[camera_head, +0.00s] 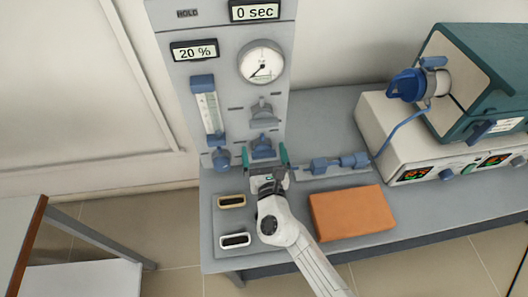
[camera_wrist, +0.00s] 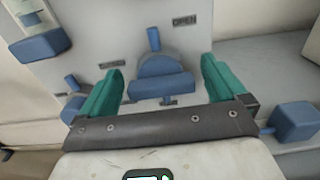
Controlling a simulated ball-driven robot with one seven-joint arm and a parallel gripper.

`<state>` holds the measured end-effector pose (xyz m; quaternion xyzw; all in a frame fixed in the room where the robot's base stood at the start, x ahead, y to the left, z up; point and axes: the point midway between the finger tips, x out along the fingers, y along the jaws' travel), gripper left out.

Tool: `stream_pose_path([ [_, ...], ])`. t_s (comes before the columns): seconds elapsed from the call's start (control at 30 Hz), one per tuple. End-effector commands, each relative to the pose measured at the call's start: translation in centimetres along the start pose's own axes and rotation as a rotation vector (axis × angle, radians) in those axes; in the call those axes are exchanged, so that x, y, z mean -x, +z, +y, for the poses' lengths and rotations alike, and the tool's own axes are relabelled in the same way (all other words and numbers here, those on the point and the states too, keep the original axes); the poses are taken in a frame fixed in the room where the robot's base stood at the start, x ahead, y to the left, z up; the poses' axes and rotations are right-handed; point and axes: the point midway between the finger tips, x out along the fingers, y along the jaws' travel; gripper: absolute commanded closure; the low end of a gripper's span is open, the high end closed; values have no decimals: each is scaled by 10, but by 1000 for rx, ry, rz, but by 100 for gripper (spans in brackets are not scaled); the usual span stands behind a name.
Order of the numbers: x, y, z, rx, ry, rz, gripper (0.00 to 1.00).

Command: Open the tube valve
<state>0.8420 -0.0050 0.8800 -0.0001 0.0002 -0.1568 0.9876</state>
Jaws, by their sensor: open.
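A blue valve handle (camera_head: 263,147) sits low on the grey upright panel, below a grey valve handle (camera_head: 264,112). In the wrist view the blue handle (camera_wrist: 160,78) has a wide rounded body and a short stem pointing up, left of the printed word OPEN. My gripper (camera_head: 265,155) is open in front of it. Its two green fingers stand apart on either side of the blue handle, with visible gaps in the wrist view (camera_wrist: 161,72). Nothing is held. Whether the fingertips reach the handle's depth is hard to tell.
A smaller blue knob (camera_head: 222,158) sits left of my gripper, under the flow meter (camera_head: 207,108). Blue fittings (camera_head: 340,163) on a line lie close to the right. An orange block (camera_head: 350,212) lies on the bench; a teal furnace (camera_head: 490,75) stands far right.

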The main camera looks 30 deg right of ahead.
Motion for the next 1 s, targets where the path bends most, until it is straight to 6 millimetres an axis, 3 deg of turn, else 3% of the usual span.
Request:
stream_pose_path([
  [0.23,0,0,0,0,0,0,4],
  [0.73,0,0,0,0,1,0,52],
  [1.0,0,-1,1,-24,2,-1,53],
])
